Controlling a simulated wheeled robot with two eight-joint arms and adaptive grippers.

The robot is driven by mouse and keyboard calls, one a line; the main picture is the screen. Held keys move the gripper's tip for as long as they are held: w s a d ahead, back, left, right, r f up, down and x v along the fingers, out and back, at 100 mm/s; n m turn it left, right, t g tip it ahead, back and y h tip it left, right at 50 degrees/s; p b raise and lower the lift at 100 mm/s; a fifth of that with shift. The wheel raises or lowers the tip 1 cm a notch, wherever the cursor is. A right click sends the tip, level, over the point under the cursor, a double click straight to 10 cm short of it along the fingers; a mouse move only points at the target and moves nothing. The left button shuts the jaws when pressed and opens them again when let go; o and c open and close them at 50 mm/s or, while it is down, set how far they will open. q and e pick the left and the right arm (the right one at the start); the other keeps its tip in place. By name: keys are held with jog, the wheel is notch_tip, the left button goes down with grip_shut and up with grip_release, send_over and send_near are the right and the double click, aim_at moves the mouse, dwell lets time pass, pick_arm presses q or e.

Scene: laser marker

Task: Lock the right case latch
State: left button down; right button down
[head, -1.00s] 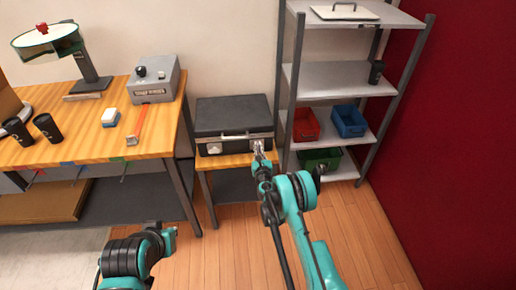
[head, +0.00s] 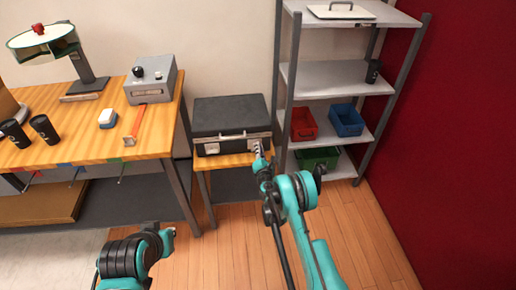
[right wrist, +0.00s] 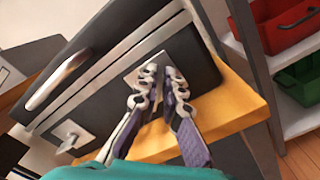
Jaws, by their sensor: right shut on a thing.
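A black case (head: 230,113) with its lid down sits on a small wooden table. Its front has a metal handle (head: 232,136) and a left latch (head: 212,149). In the right wrist view the handle (right wrist: 58,80) and left latch (right wrist: 72,138) also show; the left latch has a small tab sticking out. My right gripper (head: 259,147) is at the right end of the case front. In the right wrist view its fingers (right wrist: 158,85) are shut on the right latch, which they mostly hide, over a metal plate. My left gripper (head: 171,232) is low at left, away from the case.
A metal shelf (head: 338,75) with red (head: 302,124), blue (head: 347,120) and green bins (head: 318,159) stands close to the right. A workbench (head: 75,135) with a grey device (head: 150,82) and black cups stands to the left. The floor in front is open.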

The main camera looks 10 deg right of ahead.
jog(key=m, duration=0.4)
jog(key=shift+d+f+m, duration=0.2)
jog(key=shift+f+m, duration=0.3)
jog(key=shift+m, duration=0.7)
jog(key=shift+f+m, duration=0.15)
jog(key=shift+m, duration=0.75)
jog(key=c, duration=1.7)
grip_release()
notch_tip(320, 180, up, 10)
